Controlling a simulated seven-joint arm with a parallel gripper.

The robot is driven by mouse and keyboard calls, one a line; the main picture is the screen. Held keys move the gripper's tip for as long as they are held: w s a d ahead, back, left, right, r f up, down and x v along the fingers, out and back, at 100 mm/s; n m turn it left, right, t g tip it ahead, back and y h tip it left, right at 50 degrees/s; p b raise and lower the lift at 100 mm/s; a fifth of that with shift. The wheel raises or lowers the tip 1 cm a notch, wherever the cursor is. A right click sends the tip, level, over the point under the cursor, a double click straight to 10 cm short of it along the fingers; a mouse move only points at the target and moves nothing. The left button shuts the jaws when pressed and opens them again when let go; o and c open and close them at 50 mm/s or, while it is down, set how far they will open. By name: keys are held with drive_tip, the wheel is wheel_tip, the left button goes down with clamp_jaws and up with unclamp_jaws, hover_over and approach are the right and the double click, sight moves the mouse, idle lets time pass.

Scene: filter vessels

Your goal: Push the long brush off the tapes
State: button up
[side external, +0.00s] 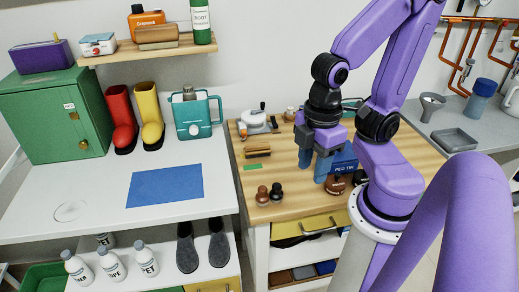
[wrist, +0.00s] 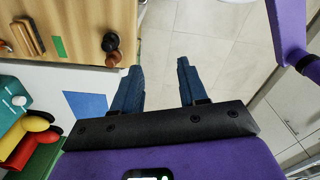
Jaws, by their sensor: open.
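A long, narrow brown piece that looks like the long brush (side external: 257,152) lies on the wooden worktop, left of my gripper. In the wrist view it shows at the upper left (wrist: 28,37). A flat green strip, perhaps a tape (side external: 252,167), lies just in front of it, and also shows in the wrist view (wrist: 60,47). I cannot make out other tapes or what lies under the brush. My gripper (side external: 313,163) is open and empty, over the right part of the worktop, apart from the brush. Its fingers (wrist: 158,68) show pale floor between them.
Two dark round-knobbed pieces (side external: 262,195) stand near the worktop's front left. A blue tin (side external: 345,160) is close right of my gripper. A white device (side external: 256,122) stands behind the brush. A white table (side external: 100,205) with a blue mat (side external: 166,186) adjoins on the left.

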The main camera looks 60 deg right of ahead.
idle(0.4)
drive_tip(key=shift+w, duration=0.15)
clamp_jaws()
drive_tip(key=m+t+y, duration=0.1)
drive_tip(key=m, duration=0.2)
approach(250, 146)
drive_tip(key=s+d+f, duration=0.3)
drive_tip(key=s+d, duration=0.1)
drive_tip(key=d, duration=0.1)
drive_tip(key=s+d+f, duration=0.2)
drive_tip(key=s+d, duration=0.1)
drive_tip(key=shift+s+f, duration=0.15)
drive_tip(key=shift+f, duration=0.2)
drive_tip(key=w+a, duration=0.8)
drive_tip(key=shift+a, duration=0.15)
drive_tip(key=shift+w+a+f, duration=0.1)
drive_tip(key=shift+a+f, duration=0.05)
drive_tip(key=shift+f, duration=0.7)
